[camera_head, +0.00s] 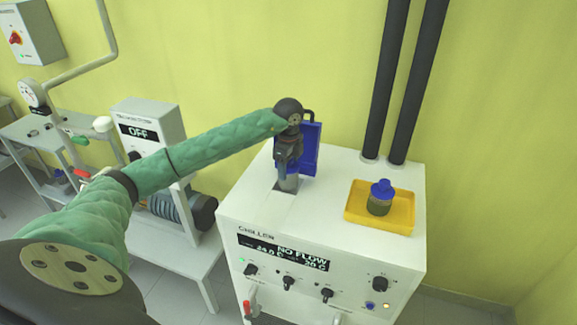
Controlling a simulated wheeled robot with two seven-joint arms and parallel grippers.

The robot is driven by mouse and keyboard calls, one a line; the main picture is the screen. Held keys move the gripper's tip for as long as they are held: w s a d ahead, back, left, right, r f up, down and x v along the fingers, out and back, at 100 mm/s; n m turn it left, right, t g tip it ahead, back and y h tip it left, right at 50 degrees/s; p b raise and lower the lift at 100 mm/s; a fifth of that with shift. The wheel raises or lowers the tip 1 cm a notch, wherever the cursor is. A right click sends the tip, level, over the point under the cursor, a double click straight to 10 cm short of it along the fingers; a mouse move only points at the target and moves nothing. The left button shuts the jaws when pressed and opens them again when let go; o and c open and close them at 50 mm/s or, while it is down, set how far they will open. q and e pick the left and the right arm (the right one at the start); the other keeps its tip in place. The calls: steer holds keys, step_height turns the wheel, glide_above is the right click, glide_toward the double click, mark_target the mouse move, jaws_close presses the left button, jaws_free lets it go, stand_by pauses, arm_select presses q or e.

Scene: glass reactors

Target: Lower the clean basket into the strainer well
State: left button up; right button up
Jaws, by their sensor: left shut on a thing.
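My left gripper (288,163) comes in from the left and points down over the chiller top. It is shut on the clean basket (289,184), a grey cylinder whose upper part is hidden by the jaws. The basket is upright at the strainer well (280,188), a dark opening in the white top. Its lower end is at the opening; I cannot tell how deep it sits. A blue lid (309,148) stands upright just behind the gripper. My right gripper is not in view.
A yellow tray (398,222) on the right of the chiller top holds a blue-capped, murky basket (380,204). Two dark pipes (385,80) rise behind it. The chiller (318,235) display reads NO FLOW. A unit reading OFF (150,122) stands to the left.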

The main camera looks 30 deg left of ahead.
mark_target(288, 179)
arm_select(q)
steer(key=shift+f+b, duration=1.6)
steer(key=shift+f, duration=0.9)
stand_by(0.4)
steer(key=shift+f, duration=0.2)
